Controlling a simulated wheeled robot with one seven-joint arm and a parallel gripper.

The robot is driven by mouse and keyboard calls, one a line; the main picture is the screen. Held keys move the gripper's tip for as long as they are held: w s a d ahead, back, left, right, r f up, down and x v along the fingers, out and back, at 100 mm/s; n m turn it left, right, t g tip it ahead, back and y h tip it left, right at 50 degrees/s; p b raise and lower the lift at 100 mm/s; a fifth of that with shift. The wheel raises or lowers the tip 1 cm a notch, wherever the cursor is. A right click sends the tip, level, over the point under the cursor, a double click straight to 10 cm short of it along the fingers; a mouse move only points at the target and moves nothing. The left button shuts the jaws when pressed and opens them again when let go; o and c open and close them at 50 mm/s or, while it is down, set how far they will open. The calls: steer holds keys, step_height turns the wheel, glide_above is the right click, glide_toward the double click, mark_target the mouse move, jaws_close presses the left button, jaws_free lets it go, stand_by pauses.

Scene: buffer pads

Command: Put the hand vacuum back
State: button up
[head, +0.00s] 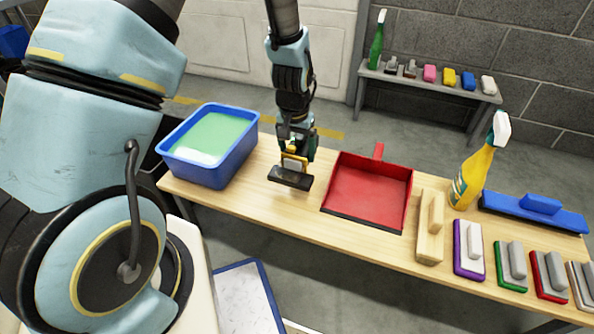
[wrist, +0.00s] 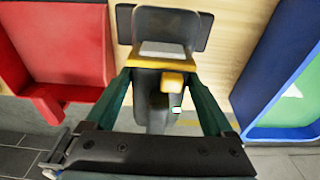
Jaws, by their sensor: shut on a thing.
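The hand vacuum (head: 291,178) is dark with a yellow band and a wide flat black foot. It is upright on or just above the wooden table, between the blue tub and the red dustpan. My gripper (head: 298,148) reaches down from above and is shut on its upper part. In the wrist view, the green fingers of my gripper (wrist: 160,80) stand on both sides of the vacuum's body (wrist: 160,48), with its yellow button facing the camera. I cannot tell whether the foot touches the table.
The blue tub (head: 172,170) with green inside is at left, the red dustpan (head: 368,195) at right. Further right are a wooden block (head: 427,246), several pads, a yellow spray bottle (head: 470,178) and a blue brush (head: 535,213). A grey bench (head: 425,86) stands behind.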

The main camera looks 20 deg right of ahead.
mark_target(296, 147)
steer(key=shift+f+b, duration=0.6)
steer(key=shift+f, duration=1.95)
steer(key=shift+f, duration=0.1)
steer(key=o, duration=1.5)
steer(key=shift+f, duration=0.1)
steer(key=r+p, duration=0.1)
steer(key=r, duration=0.3)
steer(key=r+p, duration=0.1)
steer(key=r, duration=0.3)
steer(key=s+a+r+p, duration=0.1)
steer(key=r, duration=0.3)
steer(key=shift+r+p, duration=0.15)
steer(key=shift+p, duration=0.15)
steer(key=w+a+r+n, duration=0.3)
steer(key=a+r, duration=0.4)
steer(key=a, duration=0.6)
steer(key=s+a+r+n, duration=0.1)
steer(key=a+r, duration=0.1)
steer(key=a, duration=0.3)
steer(key=s+a+r+n, duration=0.2)
steer(key=a, duration=0.3)
steer(key=s+a+r+n, duration=0.1)
steer(key=s+a+r, duration=0.1)
steer(key=a, duration=0.3)
steer(key=shift+s+a+r+t+y, duration=0.15)
steer(key=shift+a+r+t+y, duration=0.15)
steer(key=shift+r+y, duration=0.1)
